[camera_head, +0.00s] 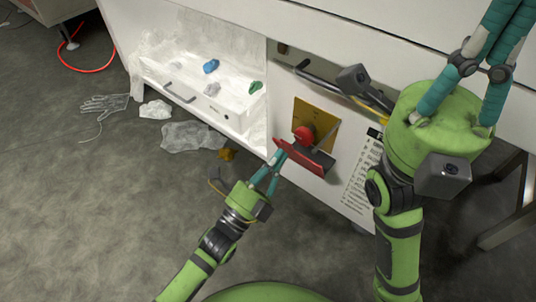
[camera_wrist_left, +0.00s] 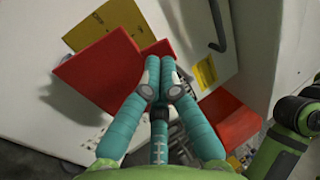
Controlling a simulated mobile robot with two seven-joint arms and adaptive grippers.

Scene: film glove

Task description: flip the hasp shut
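The hasp is a red plate (camera_head: 304,158) with a red round knob (camera_head: 304,135) beside it. It is on the white cabinet front, by a yellow plate (camera_head: 327,113). My left gripper (camera_head: 281,160) is at the red plate's left end, its teal fingers pointing up at it. In the left wrist view, the fingertips (camera_wrist_left: 160,66) are together in front of the red plate (camera_wrist_left: 103,70); whether they touch it I cannot tell. Another red piece (camera_wrist_left: 228,118) shows to the right there. My right gripper (camera_head: 485,68) is raised at the upper right, its fingertips cut off by the frame.
An open white compartment (camera_head: 252,128) holds plastic film and small coloured lumps left of the hasp. A dark bar handle (camera_head: 325,82) sits above the yellow plate. A glove (camera_head: 104,104), film (camera_head: 193,136) and a red cable (camera_head: 77,69) lie on the grey floor.

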